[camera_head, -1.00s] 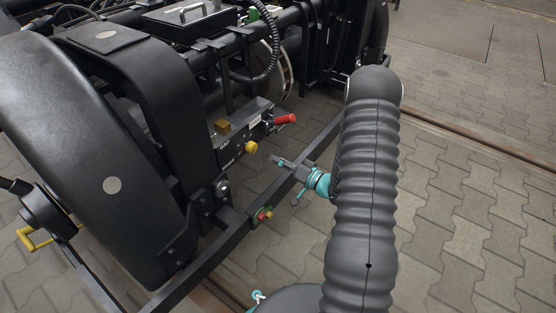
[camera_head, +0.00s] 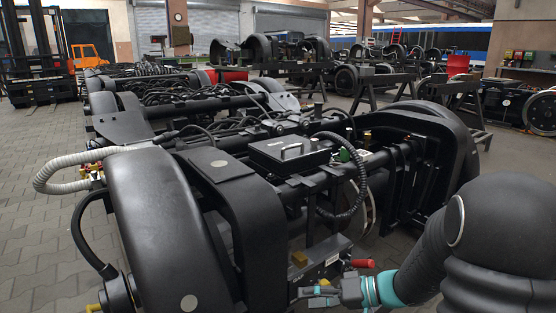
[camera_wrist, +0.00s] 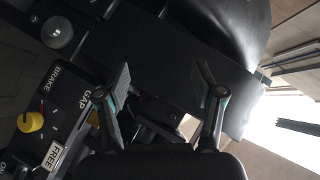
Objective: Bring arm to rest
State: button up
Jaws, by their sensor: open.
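My gripper (camera_head: 318,297) is at the bottom of the head view, on my dark arm with a teal ring near the wrist. It lies in front of the near end of a black bogie (camera_head: 240,215), close to a red handle (camera_head: 362,263). In the wrist view my gripper (camera_wrist: 168,85) has its two fingers apart with nothing held between them. A control panel (camera_wrist: 62,115) marked BRAKE, GAP and FREE is at the left of the wrist view, with a yellow knob (camera_wrist: 31,122). The distance between fingers and panel is unclear.
A grey corrugated hose (camera_head: 75,170) bulges out at the left. More bogies stand on trestles behind, and an orange forklift (camera_head: 90,55) is at the back left. Paved floor is open at the left.

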jog(key=s+r+g+h+p, duration=0.3)
jog(key=s+r+h, duration=0.4)
jog(key=s, duration=0.5)
jog(key=s+d+r+m+t+h+p, duration=0.1)
jog(key=s+d+r+t+h, duration=0.1)
jog(key=s+d+r+h, duration=0.1)
jog(key=s+d+r+m+t+h+p, duration=0.1)
jog(key=s+d+r+t+h+p, duration=0.1)
jog(key=r, duration=0.6)
jog(key=shift+s+d+t+h, duration=0.75)
jog(key=shift+s+d, duration=0.4)
jog(key=shift+d, duration=0.2)
